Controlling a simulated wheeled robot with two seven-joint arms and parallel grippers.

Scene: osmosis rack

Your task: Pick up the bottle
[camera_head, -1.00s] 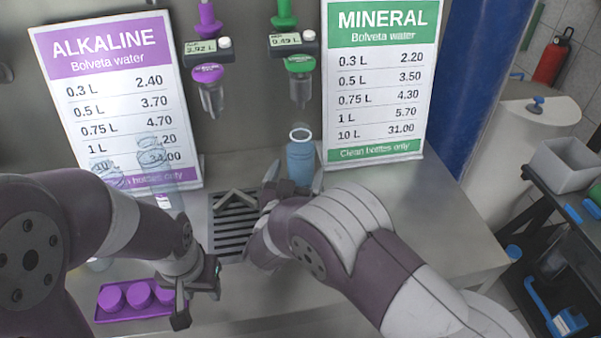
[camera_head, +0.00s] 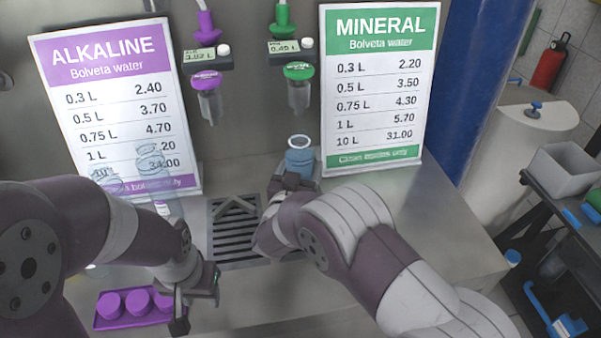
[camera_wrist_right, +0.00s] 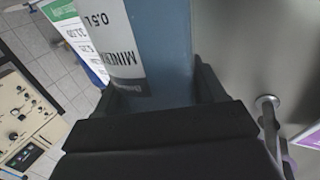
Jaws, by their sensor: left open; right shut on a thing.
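The bottle (camera_head: 299,157) is blue and translucent with a light open rim. In the right wrist view the bottle (camera_wrist_right: 168,45) carries a white label reading MINERAL and 0.5 L. My right gripper (camera_head: 293,182) is shut on the bottle, with a dark finger on each side of it in the wrist view. I cannot tell whether the base touches the counter. My left gripper (camera_head: 200,308) is open and empty, beside the purple caps (camera_head: 137,302) at the front left.
The drain grate (camera_head: 236,235) lies left of my right gripper. Clear bottles (camera_head: 152,172) stand at the left before the alkaline board (camera_head: 112,95). The counter's right side (camera_head: 440,220) is bare.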

